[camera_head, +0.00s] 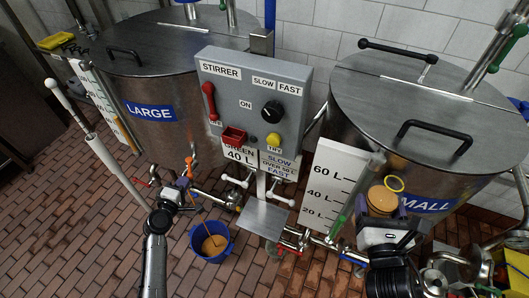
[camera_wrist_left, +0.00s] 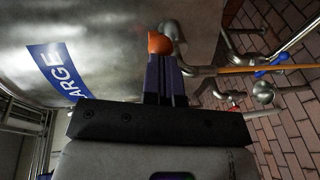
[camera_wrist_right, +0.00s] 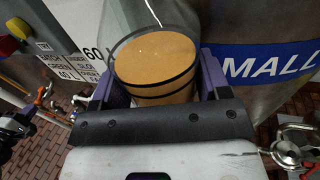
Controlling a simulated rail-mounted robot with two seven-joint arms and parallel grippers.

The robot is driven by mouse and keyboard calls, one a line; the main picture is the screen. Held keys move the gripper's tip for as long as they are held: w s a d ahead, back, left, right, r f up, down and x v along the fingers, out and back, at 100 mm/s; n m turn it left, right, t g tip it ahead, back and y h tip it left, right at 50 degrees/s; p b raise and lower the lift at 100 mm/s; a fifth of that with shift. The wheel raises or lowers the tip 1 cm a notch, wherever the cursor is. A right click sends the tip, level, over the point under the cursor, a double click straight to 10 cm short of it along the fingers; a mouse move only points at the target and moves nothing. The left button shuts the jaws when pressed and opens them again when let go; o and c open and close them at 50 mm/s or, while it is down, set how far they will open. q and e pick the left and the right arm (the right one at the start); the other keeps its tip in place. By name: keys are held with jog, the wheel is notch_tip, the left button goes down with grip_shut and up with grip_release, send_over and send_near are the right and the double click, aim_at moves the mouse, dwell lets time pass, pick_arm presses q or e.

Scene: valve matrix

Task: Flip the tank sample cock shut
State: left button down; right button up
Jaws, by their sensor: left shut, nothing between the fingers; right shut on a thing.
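The tank sample cock, with an orange handle (camera_head: 190,162), sits low on the front of the LARGE tank (camera_head: 165,95). In the left wrist view, its orange tip (camera_wrist_left: 160,43) is just beyond my left fingertips. An orange stream runs from its spout into a blue bucket (camera_head: 226,243) on the floor. My left gripper (camera_head: 184,184) is shut and empty, right at the cock; I cannot tell whether it touches the handle. My right gripper (camera_head: 383,208) is shut on a clear cup of orange-brown liquid (camera_wrist_right: 155,60), held upright in front of the SMALL tank (camera_head: 440,110).
A grey control box (camera_head: 250,95) with a red lever, black knob and yellow button stands between the tanks. Pipes and valves with red and blue handles (camera_head: 300,240) run low along the front. A white paddle (camera_head: 105,155) leans at the left. Brick floor (camera_head: 80,240) is open in front.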

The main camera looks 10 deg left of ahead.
aim_at(391, 204)
pick_arm(q)
jog(key=y, duration=0.1)
jog(key=d+n+y+p, duration=0.2)
jog(key=shift+w+d+r, duration=0.15)
jog(key=shift+w+r, duration=0.1)
jog(key=shift+w, duration=0.05)
pick_arm(e)
notch_tip(391, 204, up, 4)
jog(key=shift+d+f, duration=0.1)
jog(key=shift+f, duration=0.05)
jog(key=shift+r+p, duration=0.4)
jog(key=shift+p, duration=0.2)
jog(key=shift+r, duration=0.25)
pick_arm(q)
jog(key=shift+w+d+f, duration=0.2)
jog(key=shift+w+d, duration=1.75)
jog(key=shift+d, duration=0.3)
jog(key=shift+p, duration=0.3)
pick_arm(e)
jog(key=shift+r, duration=0.1)
